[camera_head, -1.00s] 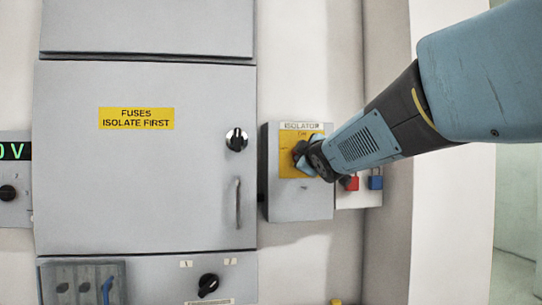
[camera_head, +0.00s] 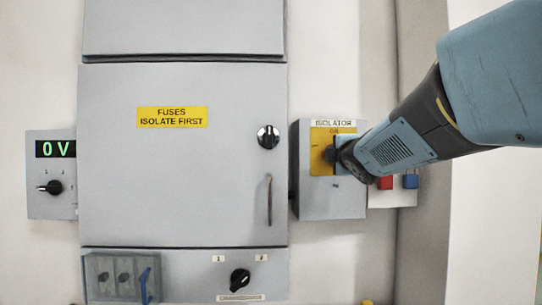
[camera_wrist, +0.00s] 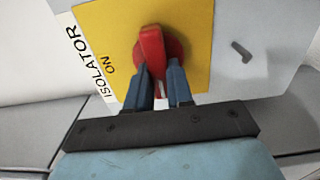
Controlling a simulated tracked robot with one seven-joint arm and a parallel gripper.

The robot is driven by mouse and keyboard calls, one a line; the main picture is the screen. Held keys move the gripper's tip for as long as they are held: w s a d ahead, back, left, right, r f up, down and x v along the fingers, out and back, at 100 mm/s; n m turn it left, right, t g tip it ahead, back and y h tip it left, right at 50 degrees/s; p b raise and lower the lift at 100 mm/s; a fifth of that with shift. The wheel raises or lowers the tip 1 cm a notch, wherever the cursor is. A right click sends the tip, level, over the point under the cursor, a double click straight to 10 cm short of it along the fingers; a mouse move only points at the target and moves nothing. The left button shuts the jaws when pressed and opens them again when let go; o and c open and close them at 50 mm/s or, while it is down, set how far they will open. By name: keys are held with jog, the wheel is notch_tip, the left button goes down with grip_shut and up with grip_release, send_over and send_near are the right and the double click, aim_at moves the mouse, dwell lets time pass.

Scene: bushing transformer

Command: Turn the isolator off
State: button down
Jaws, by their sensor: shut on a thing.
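The isolator (camera_head: 305,198) is a grey box on the wall, right of the fuse cabinet, with a yellow plate (camera_head: 318,166) and a white ISOLATOR label. In the wrist view its red rotary handle (camera_wrist: 151,48) sits on the yellow plate (camera_wrist: 195,20), with the word ON beside it. My gripper (camera_wrist: 161,72) has its two blue fingers shut on the lower part of the red handle. In the head view my gripper (camera_head: 338,154) covers most of the handle, so its exact angle is hidden there.
The grey fuse cabinet (camera_head: 185,190) with a FUSES ISOLATE FIRST sign stands left of the isolator. A 0 V display (camera_head: 55,149) is at far left. Red (camera_head: 385,183) and blue (camera_head: 410,181) padlocks hang just right of the isolator, under my arm.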

jog(key=shift+a+f, duration=0.1)
jog(key=shift+f, duration=0.15)
jog(key=c, duration=1.4)
grip_release()
jog(key=o, duration=0.4)
jog(key=shift+r, duration=0.1)
jog(key=s, duration=1.3)
jog(key=shift+s, duration=0.4)
